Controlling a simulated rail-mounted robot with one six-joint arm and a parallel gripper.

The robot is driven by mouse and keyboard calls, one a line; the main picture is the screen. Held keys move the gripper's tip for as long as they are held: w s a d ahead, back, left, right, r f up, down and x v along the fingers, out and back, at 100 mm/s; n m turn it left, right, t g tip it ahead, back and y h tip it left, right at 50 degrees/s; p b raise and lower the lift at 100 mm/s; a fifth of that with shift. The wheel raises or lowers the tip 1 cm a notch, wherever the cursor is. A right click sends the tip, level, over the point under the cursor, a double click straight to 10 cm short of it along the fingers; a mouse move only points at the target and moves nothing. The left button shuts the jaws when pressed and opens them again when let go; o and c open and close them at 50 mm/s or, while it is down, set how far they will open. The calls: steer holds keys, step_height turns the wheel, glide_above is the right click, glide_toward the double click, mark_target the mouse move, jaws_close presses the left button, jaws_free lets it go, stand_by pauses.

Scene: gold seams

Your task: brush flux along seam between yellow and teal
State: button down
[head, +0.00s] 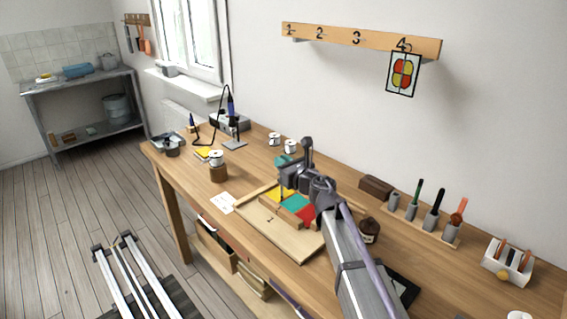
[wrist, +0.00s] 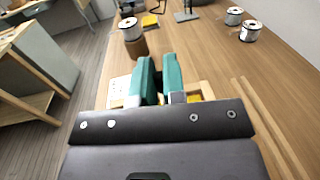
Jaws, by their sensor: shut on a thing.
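On the wooden work board (head: 290,243) lie flat glass pieces: a yellow piece (head: 279,193), a teal piece (head: 298,206) and a red piece (head: 307,214). Yellow and teal lie side by side; my gripper and arm partly cover the area. My gripper (head: 284,162) is above the board's back left part, its teal fingers shut on a thin dark upright brush (head: 282,188). The brush reaches down toward the yellow piece; I cannot tell whether its tip touches. In the wrist view the fingers (wrist: 159,70) hide the brush, and a bit of yellow (wrist: 194,98) shows beside them.
A spool on a wooden stand (head: 217,172) is left of the board, near a white paper (head: 222,203). Two spools (head: 282,142) stand behind. A brown bottle (head: 369,230), a tool rack (head: 425,222) and a white box (head: 508,260) are at right. A coloured pattern card (head: 403,74) hangs on the wall.

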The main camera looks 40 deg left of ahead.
steer(key=shift+s, duration=0.15)
steer(key=shift+s, duration=0.35)
steer(key=shift+s+a, duration=0.1)
steer(key=shift+s, duration=0.05)
steer(key=shift+s+a, duration=0.1)
steer(key=shift+s, duration=0.35)
stand_by(0.3)
step_height(320, 180, up, 6)
steer(key=p, duration=0.6)
steer(key=shift+s, duration=0.1)
